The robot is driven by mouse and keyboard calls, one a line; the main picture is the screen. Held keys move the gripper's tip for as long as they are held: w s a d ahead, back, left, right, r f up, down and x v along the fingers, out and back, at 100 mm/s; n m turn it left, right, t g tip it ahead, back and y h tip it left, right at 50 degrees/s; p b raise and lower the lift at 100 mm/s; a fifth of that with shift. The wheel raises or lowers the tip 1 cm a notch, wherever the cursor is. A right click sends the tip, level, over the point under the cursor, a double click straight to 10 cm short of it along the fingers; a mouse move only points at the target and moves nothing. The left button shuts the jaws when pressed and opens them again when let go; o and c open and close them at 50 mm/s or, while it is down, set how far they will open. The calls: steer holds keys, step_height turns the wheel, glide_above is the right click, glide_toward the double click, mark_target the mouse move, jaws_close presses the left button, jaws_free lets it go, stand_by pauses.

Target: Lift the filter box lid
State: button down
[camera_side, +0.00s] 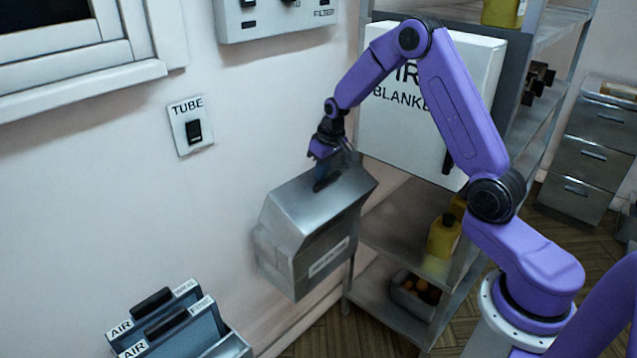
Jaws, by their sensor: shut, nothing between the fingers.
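The filter box (307,262) is a grey metal box on the wall, with a label on its front. Its lid (347,190) lies on top, sloped and looking closed. A dark handle or slot (327,181) sits on the lid near the middle. My gripper (324,165) points down just above the lid, close to the handle. Its fingers are shut with nothing between them. The fingertips partly overlap the handle area, so I cannot tell whether they touch it.
A white fire blanket cabinet (399,135) hangs just behind my arm. A metal shelf with yellow bottles (443,236) stands to the right. A TUBE switch (192,129) is on the wall at left. Two AIR filters (188,332) stand in a rack at lower left. Bare wall lies between.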

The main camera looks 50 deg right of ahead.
steer(key=shift+s+f+g, duration=0.15)
steer(key=shift+s+f, duration=0.15)
steer(key=shift+s, duration=0.2)
steer(key=shift+s+f+g, duration=0.15)
steer(key=shift+s+f, duration=0.1)
steer(key=shift+s, duration=0.2)
steer(key=shift+s+d, duration=0.1)
steer(key=shift+s, duration=0.05)
steer(key=shift+s+d+f, duration=0.1)
steer(key=shift+s+f, duration=0.05)
steer(key=shift+s, duration=2.4)
steer(key=shift+s+f, duration=0.3)
steer(key=shift+s, duration=0.7)
steer(key=shift+s+f, duration=0.25)
steer(key=shift+s, duration=0.75)
step_height(320, 180, up, 10)
glide_above(341, 199)
steer(key=s, duration=0.4)
steer(key=shift+a+r, duration=0.1)
steer(key=shift+a, duration=0.15)
